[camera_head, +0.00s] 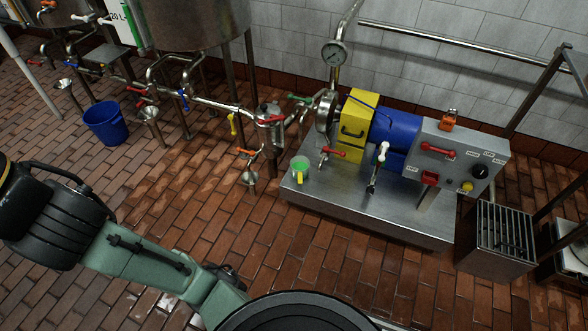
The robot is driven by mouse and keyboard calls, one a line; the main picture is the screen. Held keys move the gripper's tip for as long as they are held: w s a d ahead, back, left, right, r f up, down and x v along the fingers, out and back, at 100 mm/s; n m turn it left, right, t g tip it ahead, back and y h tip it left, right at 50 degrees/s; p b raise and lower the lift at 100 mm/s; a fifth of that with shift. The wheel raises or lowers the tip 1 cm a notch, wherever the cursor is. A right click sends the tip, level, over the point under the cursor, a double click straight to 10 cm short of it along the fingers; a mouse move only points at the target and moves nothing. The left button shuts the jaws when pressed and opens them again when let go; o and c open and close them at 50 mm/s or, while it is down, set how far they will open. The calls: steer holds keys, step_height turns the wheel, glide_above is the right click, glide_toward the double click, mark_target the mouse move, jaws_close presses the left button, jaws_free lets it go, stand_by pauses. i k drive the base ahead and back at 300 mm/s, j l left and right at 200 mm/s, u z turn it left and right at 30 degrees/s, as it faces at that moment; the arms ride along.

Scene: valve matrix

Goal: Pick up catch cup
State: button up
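A small green cup (300,165) with a yellow handle stands on the left end of the steel pump base (345,202); it is the only cup I see, and I take it as the catch cup. It looks upright, and nothing holds it. My arm crosses the lower left of the view, well apart from the cup. My gripper does not show; the arm runs out of the picture at the left edge.
A blue and yellow pump (392,137) and a grey control box (460,154) stand on the base. Valve pipework (235,107) with coloured handles runs left of the cup. A blue bucket (106,123) and a slatted metal box (500,240) stand on the floor. The front brick floor (340,260) is clear.

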mark_target(300, 164)
steer(key=z, duration=1.6)
steer(key=u, duration=1.6)
steer(key=l+u, duration=0.1)
steer(key=u, duration=0.2)
steer(key=i+l+u, duration=0.1)
steer(key=u, duration=0.2)
steer(key=i+l+u, duration=0.15)
steer(key=l, duration=0.25)
steer(key=l+u, duration=0.2)
steer(key=l, duration=0.15)
steer(key=i+l+u, duration=0.15)
steer(key=l, duration=0.3)
